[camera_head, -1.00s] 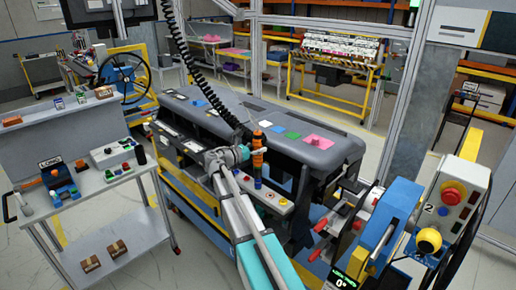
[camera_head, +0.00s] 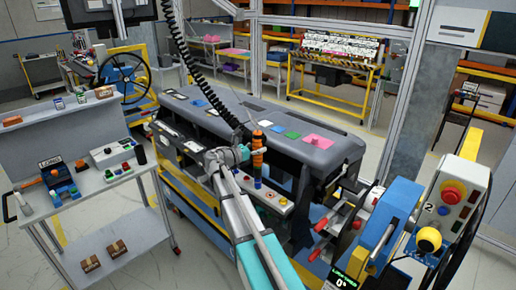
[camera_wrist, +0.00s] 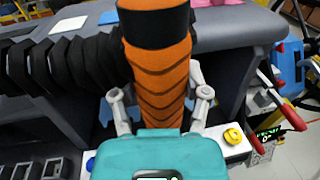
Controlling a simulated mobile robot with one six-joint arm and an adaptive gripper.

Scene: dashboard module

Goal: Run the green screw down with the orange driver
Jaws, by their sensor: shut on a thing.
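The orange driver (camera_head: 259,157) stands about upright over the near side of the dashboard module (camera_head: 225,108). My gripper (camera_head: 244,154) is shut on it. In the wrist view the ribbed orange body of the driver (camera_wrist: 158,62) rises between the two fingers of my gripper (camera_wrist: 162,98), with a black band near its top. A black coiled cord (camera_head: 197,75) hangs from above and reaches down toward the driver. The driver's lower end is hidden in the wrist view. I cannot make out the green screw for certain, nor whether the driver touches it.
A pale strip with coloured knobs (camera_head: 272,197) lies just below the driver. A yellow knob (camera_wrist: 233,136) shows on it in the wrist view. Red-handled clamps (camera_head: 322,226) stand to the right. A grey bench (camera_head: 105,190) with small parts stands to the left.

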